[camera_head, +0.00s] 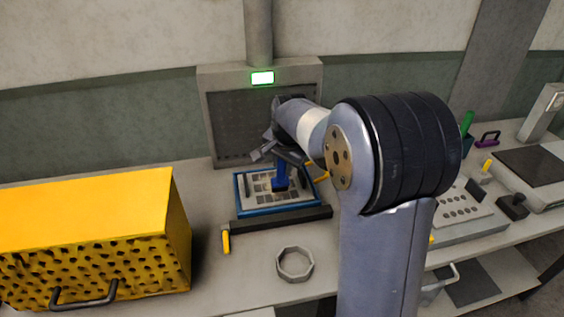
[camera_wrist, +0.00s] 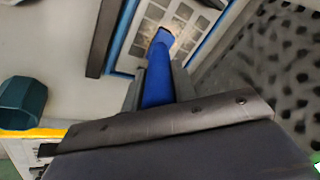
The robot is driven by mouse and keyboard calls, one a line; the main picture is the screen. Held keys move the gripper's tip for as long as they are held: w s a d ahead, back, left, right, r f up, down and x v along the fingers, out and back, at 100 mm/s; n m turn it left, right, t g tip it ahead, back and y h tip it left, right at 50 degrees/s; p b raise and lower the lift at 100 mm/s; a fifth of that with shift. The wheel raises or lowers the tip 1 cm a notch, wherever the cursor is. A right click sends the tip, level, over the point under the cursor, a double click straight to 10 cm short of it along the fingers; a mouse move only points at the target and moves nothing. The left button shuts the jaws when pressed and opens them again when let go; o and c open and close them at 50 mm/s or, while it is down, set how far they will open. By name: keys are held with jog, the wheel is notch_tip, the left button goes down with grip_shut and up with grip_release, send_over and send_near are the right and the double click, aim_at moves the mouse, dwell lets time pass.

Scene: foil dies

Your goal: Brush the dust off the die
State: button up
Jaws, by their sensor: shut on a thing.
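The die (camera_head: 254,198) is a pale plate with several grey square cells, set in a blue-edged frame in front of the grey vent panel. My gripper (camera_head: 279,160) is above the die and shut on a blue-handled brush (camera_head: 280,180). The brush points down, with its head at the die's face. In the wrist view the blue handle (camera_wrist: 158,85) sits between the fingers, and its tip overlaps the die (camera_wrist: 185,14). A tan, dusty-looking patch shows around the brush tip there. I cannot tell whether the bristles touch the surface.
A yellow perforated box (camera_head: 90,235) stands at the left. A dark bar (camera_head: 282,219) lies along the die's front edge, with a grey ring (camera_head: 295,263) in front of it. A grey panel with a lit green display (camera_head: 262,78) stands behind. Fixtures (camera_head: 460,209) crowd the right.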

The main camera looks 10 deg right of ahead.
jog(key=shift+w+a+p, duration=0.6)
jog(key=shift+w+p, duration=1.85)
jog(key=shift+w, duration=1.35)
jog(key=shift+s+a+b, duration=1.25)
jog(key=shift+s+b, duration=1)
jog(key=shift+s, duration=3.35)
jog(key=w+p, duration=0.5)
jog(key=w, duration=0.6)
jog(key=shift+w, duration=0.15)
jog(key=shift+r, duration=0.2)
jog(key=shift+r+p, duration=2.25)
jog(key=shift+r, duration=0.65)
